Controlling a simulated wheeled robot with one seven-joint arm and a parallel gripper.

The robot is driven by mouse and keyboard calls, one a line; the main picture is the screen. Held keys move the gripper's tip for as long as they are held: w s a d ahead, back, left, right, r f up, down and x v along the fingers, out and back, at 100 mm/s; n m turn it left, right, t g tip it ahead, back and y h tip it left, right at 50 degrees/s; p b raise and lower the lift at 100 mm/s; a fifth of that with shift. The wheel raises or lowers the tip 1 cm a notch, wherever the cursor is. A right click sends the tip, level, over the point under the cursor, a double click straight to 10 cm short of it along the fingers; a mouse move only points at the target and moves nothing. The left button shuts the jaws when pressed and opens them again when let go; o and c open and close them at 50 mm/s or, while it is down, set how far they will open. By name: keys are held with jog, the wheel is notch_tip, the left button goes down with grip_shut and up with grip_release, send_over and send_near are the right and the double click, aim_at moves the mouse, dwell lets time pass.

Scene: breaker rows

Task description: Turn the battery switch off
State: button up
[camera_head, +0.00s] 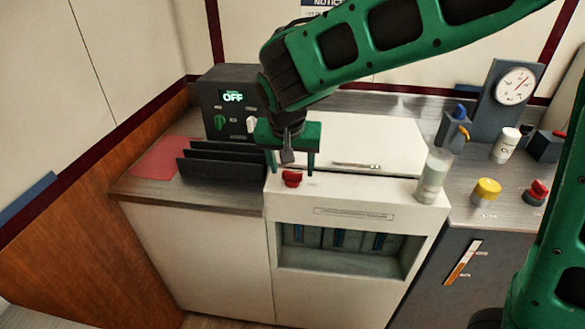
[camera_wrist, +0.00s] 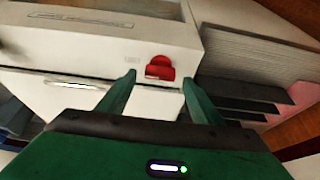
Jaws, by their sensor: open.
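A red rotary switch (camera_head: 291,179) sits on the front left of the white unit's top (camera_head: 340,185). It also shows in the wrist view (camera_wrist: 160,67), with a small label beside it too blurred to read. My gripper (camera_head: 291,168) is open and empty, pointing down over this switch. In the wrist view my two fingers (camera_wrist: 159,80) stand on either side of the red switch, apart from it as far as I can tell. A second red knob (camera_head: 537,190) on a dark base stands on the right counter. I cannot read which one is the battery switch.
A dark box (camera_head: 232,98) with a green OFF display stands behind left. Black upright dividers (camera_head: 222,163) are close left of my gripper. A clear cup (camera_head: 433,178), a yellow knob (camera_head: 487,190), a white bottle (camera_head: 506,145) and a gauge (camera_head: 514,85) stand right.

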jog(key=shift+w+d+f, duration=0.1)
jog(key=shift+w+f, duration=0.1)
jog(key=shift+f, duration=0.45)
jog(key=c, duration=1.1)
jog(key=shift+o, duration=0.2)
